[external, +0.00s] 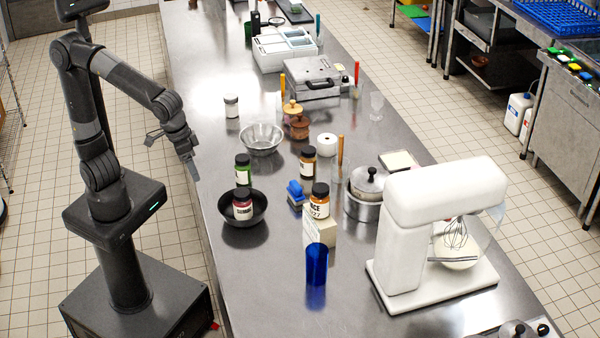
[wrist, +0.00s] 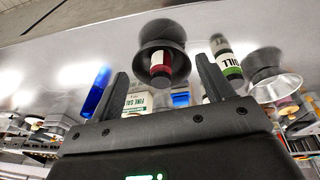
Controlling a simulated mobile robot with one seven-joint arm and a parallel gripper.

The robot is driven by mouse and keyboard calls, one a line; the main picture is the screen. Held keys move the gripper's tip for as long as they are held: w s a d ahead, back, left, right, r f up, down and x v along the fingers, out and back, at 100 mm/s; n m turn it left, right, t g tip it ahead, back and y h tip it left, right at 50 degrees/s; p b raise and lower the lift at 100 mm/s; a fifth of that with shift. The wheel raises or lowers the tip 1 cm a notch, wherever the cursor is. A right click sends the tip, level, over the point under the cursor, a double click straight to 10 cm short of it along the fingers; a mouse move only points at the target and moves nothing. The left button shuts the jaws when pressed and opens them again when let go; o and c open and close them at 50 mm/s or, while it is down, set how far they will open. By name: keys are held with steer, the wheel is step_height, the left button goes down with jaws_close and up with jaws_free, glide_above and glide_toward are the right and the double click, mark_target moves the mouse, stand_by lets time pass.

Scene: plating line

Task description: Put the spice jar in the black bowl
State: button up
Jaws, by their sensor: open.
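The black bowl (external: 257,213) stands on the steel counter near its left edge. A spice jar with a dark red label and black lid (external: 242,205) stands inside it, rising above the rim. In the wrist view, the bowl (wrist: 160,30) and the red-labelled jar (wrist: 160,64) appear upside down, between my finger tips in the picture. My gripper (external: 171,155) is open and empty, off the counter's left edge, beyond and left of the bowl, touching nothing.
A green-labelled jar (external: 243,168) stands just behind the bowl, and a metal bowl (external: 261,139) lies farther back. Another jar (external: 308,160), a blue brush (external: 295,192), a jar on a box (external: 319,201) and a blue cup (external: 316,264) stand to the right. The front-left counter is clear.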

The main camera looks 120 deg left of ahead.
steer(key=s+d+m+t+h, duration=0.1)
steer(key=s+d+m+t, duration=0.2)
steer(key=s+m, duration=0.6)
steer(key=s+d, duration=0.2)
steer(key=s, duration=0.2)
steer(key=shift+s+m, duration=0.4)
